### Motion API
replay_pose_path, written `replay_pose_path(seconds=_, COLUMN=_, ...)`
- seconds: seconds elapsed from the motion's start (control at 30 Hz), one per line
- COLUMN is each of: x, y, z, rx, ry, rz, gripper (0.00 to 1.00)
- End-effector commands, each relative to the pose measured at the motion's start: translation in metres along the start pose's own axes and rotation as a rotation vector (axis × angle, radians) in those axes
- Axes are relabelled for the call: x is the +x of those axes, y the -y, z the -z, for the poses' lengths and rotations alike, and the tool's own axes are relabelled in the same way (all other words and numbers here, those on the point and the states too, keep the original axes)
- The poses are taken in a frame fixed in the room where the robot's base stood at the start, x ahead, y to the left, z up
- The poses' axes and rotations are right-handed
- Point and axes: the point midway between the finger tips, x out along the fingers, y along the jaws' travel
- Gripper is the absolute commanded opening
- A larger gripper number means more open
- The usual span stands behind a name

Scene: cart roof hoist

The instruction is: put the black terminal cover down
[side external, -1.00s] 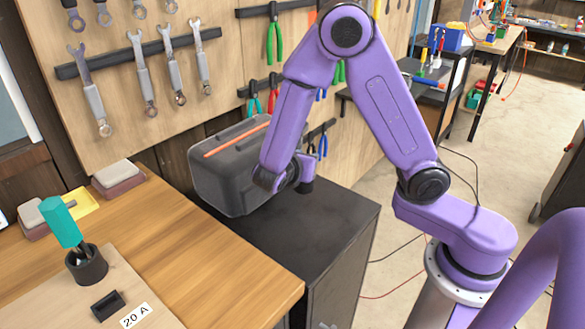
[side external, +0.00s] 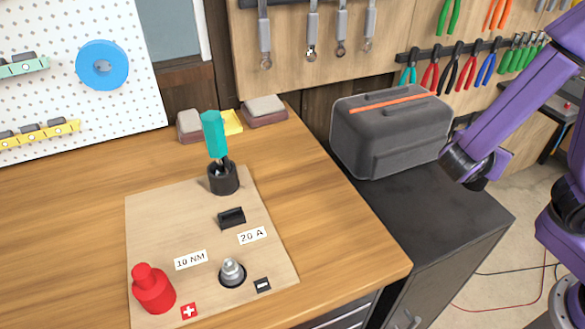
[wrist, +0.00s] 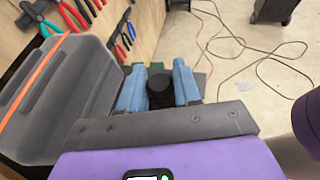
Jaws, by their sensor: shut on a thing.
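The black terminal cover (wrist: 160,94) is a dark cylinder with a narrower round top, seen in the wrist view. The two blue-grey fingers of my gripper (wrist: 158,76) are shut on its sides. Floor shows beyond it. In the side view my wrist is at the right, beside the grey toolbox, and I cannot make out fingers or black cover there. On the board (side external: 180,225), a bare metal terminal (side external: 232,272) stands in a dark ring beside a minus label (side external: 262,285). A red cover (side external: 152,290) stands at the front left by a plus label.
The grey toolbox (side external: 390,135) stands on the dark cabinet (side external: 425,210), close to my wrist. A holder (side external: 223,178) with a teal-handled tool and a small black block (side external: 231,217) are on the board. The wooden bench top (side external: 335,225) is clear right of the board.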

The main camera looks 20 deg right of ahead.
Motion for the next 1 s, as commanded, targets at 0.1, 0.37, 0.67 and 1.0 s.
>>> replay_pose_path(seconds=0.1, x=-0.007, y=-0.001, z=-0.015, rx=0.009, ry=-0.004, rz=-0.003, gripper=0.00)
replay_pose_path(seconds=0.37, x=-0.026, y=-0.001, z=-0.062, rx=0.009, ry=-0.005, rz=-0.002, gripper=0.00)
replay_pose_path(seconds=0.67, x=-0.046, y=0.000, z=-0.110, rx=0.008, ry=-0.004, rz=-0.002, gripper=0.00)
replay_pose_path(seconds=1.0, x=-0.051, y=0.009, z=-0.099, rx=0.040, ry=0.004, rz=0.115, gripper=0.00)
